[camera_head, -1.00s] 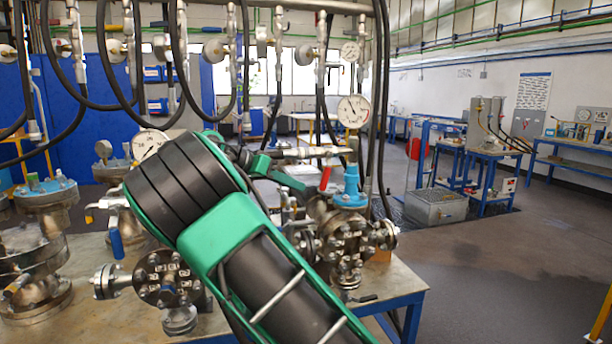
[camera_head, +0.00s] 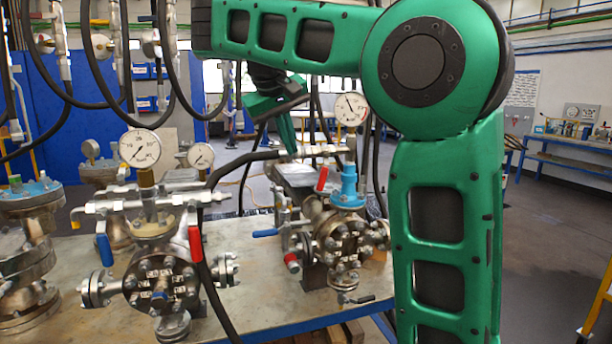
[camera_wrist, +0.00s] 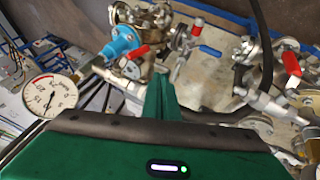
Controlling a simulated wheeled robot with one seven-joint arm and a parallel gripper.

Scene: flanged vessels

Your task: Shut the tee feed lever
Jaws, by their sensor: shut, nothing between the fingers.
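The right-hand vessel (camera_head: 345,240) has a blue fitting (camera_head: 348,190) on top and a gauge (camera_head: 352,108) above. A small red lever (camera_head: 322,178) stands upright on its top piping; it appears in the wrist view (camera_wrist: 140,51) just beyond my fingertips. A blue lever (camera_head: 265,233) sticks out left of this vessel; it appears blue in the wrist view (camera_wrist: 212,51). I cannot tell which lever is the tee feed. My gripper (camera_head: 292,152) is shut and empty, up and left of the red lever, pointing down. Its fingers (camera_wrist: 160,85) look apart from the levers in the wrist view.
The left-hand vessel (camera_head: 160,275) carries two gauges, a hanging blue lever (camera_head: 104,248) and a red lever (camera_head: 195,240). Black hoses hang across the rack and between the vessels. The bench (camera_head: 262,290) has bare room between the vessels.

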